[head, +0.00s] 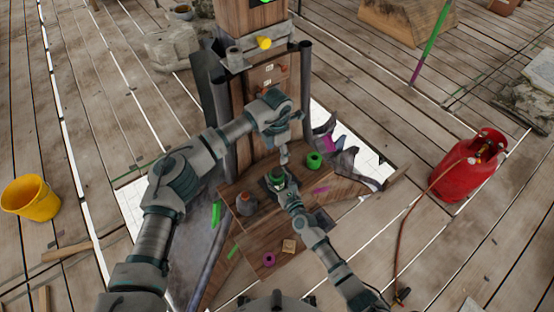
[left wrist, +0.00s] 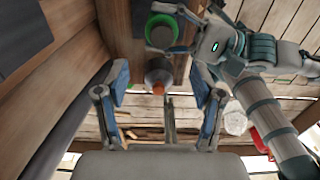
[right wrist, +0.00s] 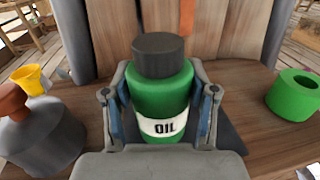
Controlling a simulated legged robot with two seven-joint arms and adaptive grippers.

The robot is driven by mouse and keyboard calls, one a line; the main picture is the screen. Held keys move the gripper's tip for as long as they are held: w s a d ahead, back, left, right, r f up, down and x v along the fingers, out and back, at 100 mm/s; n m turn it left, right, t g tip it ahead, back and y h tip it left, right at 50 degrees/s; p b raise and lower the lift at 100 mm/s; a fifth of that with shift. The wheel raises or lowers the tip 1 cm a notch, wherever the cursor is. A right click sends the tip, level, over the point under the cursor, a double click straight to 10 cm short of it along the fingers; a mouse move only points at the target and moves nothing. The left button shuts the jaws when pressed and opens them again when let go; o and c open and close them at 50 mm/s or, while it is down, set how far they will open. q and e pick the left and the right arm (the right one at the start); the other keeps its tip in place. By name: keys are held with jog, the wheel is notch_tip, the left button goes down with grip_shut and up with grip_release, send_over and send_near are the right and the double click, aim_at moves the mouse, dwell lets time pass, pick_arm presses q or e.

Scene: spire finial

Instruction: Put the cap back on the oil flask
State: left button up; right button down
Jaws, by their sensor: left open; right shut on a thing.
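The green oil flask (right wrist: 162,95), with a white OIL label, stands upright in the right wrist view. The dark cap (right wrist: 158,55) sits on its top; I cannot tell whether it is fully seated. My right gripper (right wrist: 160,112) is shut around the flask body, one finger on each side. In the head view the flask (head: 276,181) is small and partly hidden by the right gripper (head: 284,190). My left gripper (head: 284,158) is above the flask, pointing down. In the left wrist view its fingers (left wrist: 160,105) are wide apart with nothing between them.
A grey pot with a copper-coloured knob (right wrist: 38,135) stands left of the flask, and an open green cylinder (right wrist: 296,95) stands right. The wooden post (head: 268,85) rises behind.

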pick_arm(q)
jog(key=shift+r, duration=0.65)
pick_arm(e)
jog(key=shift+c, duration=1.2)
grip_release()
jog(key=v, duration=1.2)
